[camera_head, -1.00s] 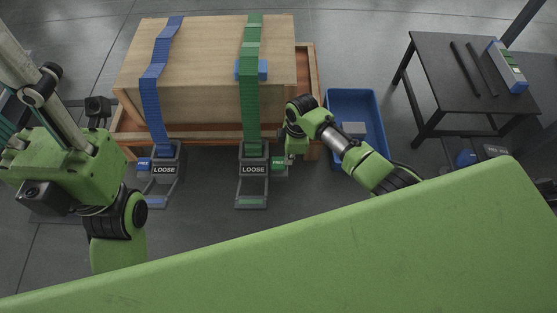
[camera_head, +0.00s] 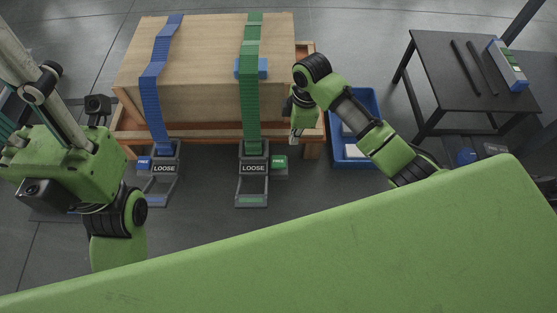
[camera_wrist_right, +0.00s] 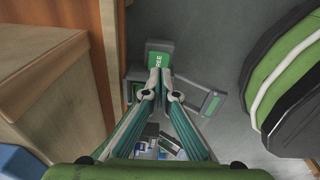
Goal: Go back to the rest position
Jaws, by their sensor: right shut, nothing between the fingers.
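My right gripper (camera_head: 296,136) points down beside the right front corner of the crate. In the right wrist view its two fingers (camera_wrist_right: 160,88) meet at the tips with nothing between them. Beyond the tips is a green tag reading FREE (camera_wrist_right: 158,58), which also shows in the head view (camera_head: 279,164), apart from the gripper. My left arm (camera_head: 70,165) is at the left of the head view.
A wooden crate (camera_head: 207,100) carries a blue strap (camera_head: 155,90) and a green strap (camera_head: 251,110), with buckles (camera_head: 165,168) (camera_head: 253,168) reading LOOSE. A blue bin (camera_head: 370,100) stands behind my right forearm. A black table (camera_head: 440,75) is at right. Floor between the buckles is clear.

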